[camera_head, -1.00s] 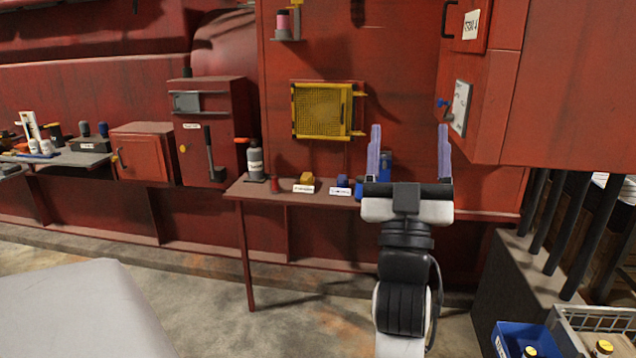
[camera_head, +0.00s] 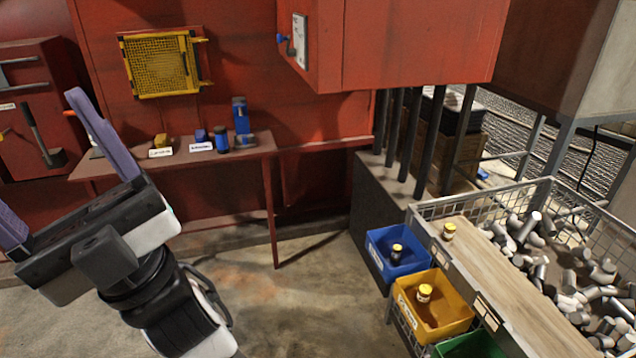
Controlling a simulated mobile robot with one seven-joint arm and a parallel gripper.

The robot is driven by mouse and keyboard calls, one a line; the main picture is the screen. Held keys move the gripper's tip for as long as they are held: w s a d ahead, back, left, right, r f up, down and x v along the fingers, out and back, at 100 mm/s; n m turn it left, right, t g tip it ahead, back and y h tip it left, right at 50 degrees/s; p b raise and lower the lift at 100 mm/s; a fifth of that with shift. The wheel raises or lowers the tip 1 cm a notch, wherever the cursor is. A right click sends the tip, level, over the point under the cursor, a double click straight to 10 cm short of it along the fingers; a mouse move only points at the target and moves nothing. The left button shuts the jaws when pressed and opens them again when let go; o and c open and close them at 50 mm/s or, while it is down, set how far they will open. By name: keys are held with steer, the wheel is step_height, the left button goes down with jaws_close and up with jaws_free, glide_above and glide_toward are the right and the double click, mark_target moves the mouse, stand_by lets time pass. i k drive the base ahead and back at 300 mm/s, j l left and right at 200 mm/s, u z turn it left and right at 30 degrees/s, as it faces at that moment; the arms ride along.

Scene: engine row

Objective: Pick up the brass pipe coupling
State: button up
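I cannot surely tell which thing is the brass pipe coupling. A small yellow-and-white cylinder (camera_head: 449,230) stands on the wooden board at the right. A yellow-topped piece (camera_head: 397,253) is in the blue bin (camera_head: 375,240), and another yellow-topped piece (camera_head: 425,293) is in the yellow bin (camera_head: 462,322). A small yellow block (camera_head: 160,141) sits behind a label on the wall shelf (camera_head: 105,168). My gripper (camera_head: 38,150) is at the left, its purple fingers wide apart with nothing seen between them. It is well away from the bins and board.
A wire basket (camera_head: 484,203) at the right holds many grey cylindrical parts beside the wooden board (camera_head: 535,307). A green bin (camera_head: 470,345) is at the bottom edge. A red cabinet (camera_head: 400,45) overhangs above. The floor (camera_head: 320,285) between shelf and bins is clear.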

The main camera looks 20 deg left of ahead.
mark_target(449, 229)
steer(key=i+j+z, duration=0.1)
steer(key=i, duration=0.55)
steer(key=i+j+z, duration=0.15)
steer(key=i, duration=0.5)
